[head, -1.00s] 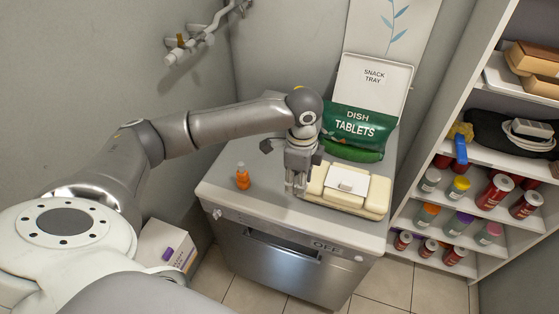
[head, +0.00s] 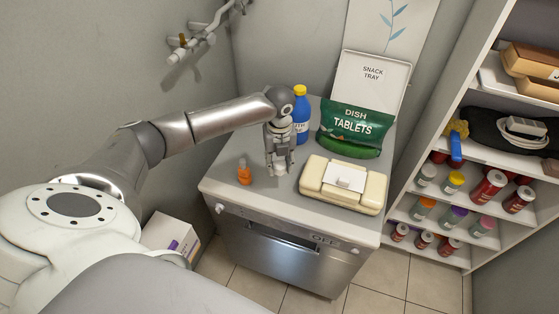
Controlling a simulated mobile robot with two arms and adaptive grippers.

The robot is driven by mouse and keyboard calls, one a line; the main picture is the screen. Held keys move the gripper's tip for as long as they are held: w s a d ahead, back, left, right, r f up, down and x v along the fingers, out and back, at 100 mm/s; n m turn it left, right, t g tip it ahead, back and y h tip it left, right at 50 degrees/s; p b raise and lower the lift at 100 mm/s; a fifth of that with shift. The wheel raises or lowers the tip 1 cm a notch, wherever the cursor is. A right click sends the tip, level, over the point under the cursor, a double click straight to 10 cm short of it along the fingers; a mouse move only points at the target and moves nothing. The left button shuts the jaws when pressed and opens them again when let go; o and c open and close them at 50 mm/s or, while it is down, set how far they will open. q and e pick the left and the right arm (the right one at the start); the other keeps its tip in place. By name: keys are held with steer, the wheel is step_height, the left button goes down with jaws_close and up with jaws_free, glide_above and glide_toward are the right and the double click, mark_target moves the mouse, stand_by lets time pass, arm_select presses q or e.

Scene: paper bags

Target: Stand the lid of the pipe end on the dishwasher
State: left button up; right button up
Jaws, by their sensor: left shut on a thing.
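My left gripper (head: 280,168) is over the left part of the dishwasher's (head: 290,265) white top, pointing down. It is shut on a small pale thing at its fingertips, which looks like the lid (head: 280,171). The fingers hide part of it, and I cannot tell whether it touches the top. The white pipe (head: 203,38) runs along the left wall, with its end (head: 173,59) at lower left. My right gripper is not in view.
A blue bottle (head: 301,115), a green dish tablets bag (head: 354,127) and a cream case (head: 343,186) stand behind and to the right. Shelves (head: 478,210) rise at the right. The top's front left is clear.

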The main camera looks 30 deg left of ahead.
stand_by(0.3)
arm_select(q)
steer(key=shift+w, duration=0.1)
steer(key=b, duration=0.3)
glide_above(279, 188)
steer(key=shift+d+f, duration=0.1)
steer(key=shift+f, duration=3.2)
steer(key=shift+f+b, duration=0.8)
steer(key=shift+f, duration=0.9)
steer(key=o, duration=1.2)
